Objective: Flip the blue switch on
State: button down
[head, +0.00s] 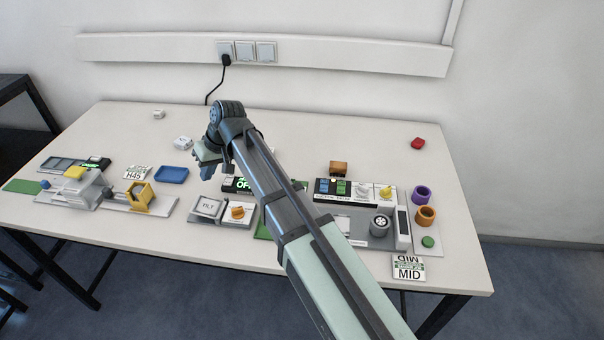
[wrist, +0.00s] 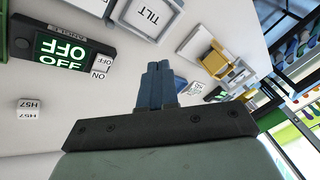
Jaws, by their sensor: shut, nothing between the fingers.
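My gripper (head: 207,167) is raised over the middle of the table, left of the black box with the green OFF display (head: 240,185). In the wrist view its blue-grey fingers (wrist: 158,85) are together with nothing between them. The OFF display (wrist: 62,52) also shows there, at the upper left and apart from the fingers. Small green and blue switch-like pieces (head: 341,187) sit on a black and white panel (head: 362,193) right of my arm. They are too small to tell which way they are set. My arm hides part of the middle of the table.
A white TILT button (head: 208,207) and an orange knob (head: 237,212) stand near the front edge. A blue tray (head: 172,175) and a yellow holder (head: 139,196) lie left. Purple (head: 421,194) and orange rings stand right. The back of the table is mostly clear.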

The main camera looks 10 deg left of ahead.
jog(key=w+d+r+m+t+h, duration=0.1)
jog(key=w+d+r+m, duration=0.15)
jog(key=d, duration=0.55)
jog(key=w+d+r+m+t+h, duration=0.1)
jog(key=w+d+m, duration=0.1)
jog(key=w+d, duration=0.35)
jog(key=m+h, duration=0.3)
jog(key=m, duration=0.2)
send_near(325, 181)
jog(key=f, duration=0.4)
jog(key=w+f, duration=0.1)
jog(key=f, duration=0.1)
jog(key=shift+a+f, duration=0.1)
jog(key=shift+f, duration=0.25)
jog(key=shift+w, duration=0.1)
